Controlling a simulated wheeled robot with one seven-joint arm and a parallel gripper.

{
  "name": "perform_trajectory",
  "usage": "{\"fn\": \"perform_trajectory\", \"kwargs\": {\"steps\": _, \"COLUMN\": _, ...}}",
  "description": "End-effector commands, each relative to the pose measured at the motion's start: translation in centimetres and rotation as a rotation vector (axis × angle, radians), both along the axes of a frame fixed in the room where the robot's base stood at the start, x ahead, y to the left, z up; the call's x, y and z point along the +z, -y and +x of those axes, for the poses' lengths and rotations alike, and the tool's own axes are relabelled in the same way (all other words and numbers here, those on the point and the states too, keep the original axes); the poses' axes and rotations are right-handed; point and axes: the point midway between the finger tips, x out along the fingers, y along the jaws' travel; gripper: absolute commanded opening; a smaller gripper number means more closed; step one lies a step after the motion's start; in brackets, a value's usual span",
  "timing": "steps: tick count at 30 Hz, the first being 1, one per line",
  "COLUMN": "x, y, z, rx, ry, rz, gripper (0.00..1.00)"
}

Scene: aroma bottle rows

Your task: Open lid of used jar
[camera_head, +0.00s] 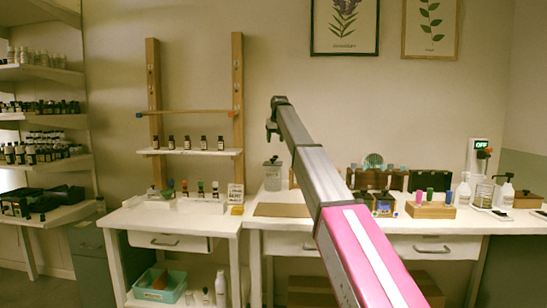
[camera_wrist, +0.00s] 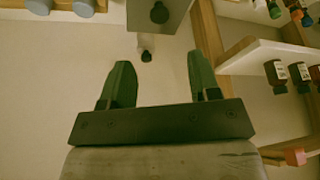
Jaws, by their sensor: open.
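The clear glass jar (camera_head: 272,180) stands upright on the white table, left of middle in the head view. Its lid (camera_head: 272,162) with a dark knob is on top. Writing on the jar is too small to read surely. My gripper (camera_head: 272,128) is above the jar, apart from it, and small and dark at the arm's end. In the wrist view my gripper (camera_wrist: 160,58) shows two green fingers spread apart with nothing between them.
A wooden rack with a bottle shelf (camera_head: 190,152) stands left of my gripper. Small bottles stand on the left table below it. A wooden block with coloured caps (camera_head: 430,210) and pump bottles (camera_head: 504,193) stand to the right. A brown board (camera_head: 283,210) lies before the jar.

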Motion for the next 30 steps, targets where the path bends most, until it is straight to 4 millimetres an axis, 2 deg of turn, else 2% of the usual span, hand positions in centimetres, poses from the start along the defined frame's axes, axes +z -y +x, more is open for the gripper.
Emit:
{"fn": "perform_trajectory", "kwargs": {"steps": 8, "x": -2.1, "y": -0.3, "z": 0.8, "rx": 0.000, "ry": 0.000, "rz": 0.000, "gripper": 0.56}}
{"fn": "perform_trajectory", "kwargs": {"steps": 21, "x": -8.8, "y": -1.3, "z": 3.4, "rx": 0.000, "ry": 0.000, "rz": 0.000, "gripper": 0.56}}
{"fn": "perform_trajectory", "kwargs": {"steps": 25, "x": -9.8, "y": -1.4, "z": 3.8, "rx": 0.000, "ry": -0.001, "rz": 0.000, "gripper": 0.56}}
{"fn": "perform_trajectory", "kwargs": {"steps": 30, "x": -10.0, "y": -1.4, "z": 3.8, "rx": 0.000, "ry": 0.000, "rz": 0.000, "gripper": 0.56}}
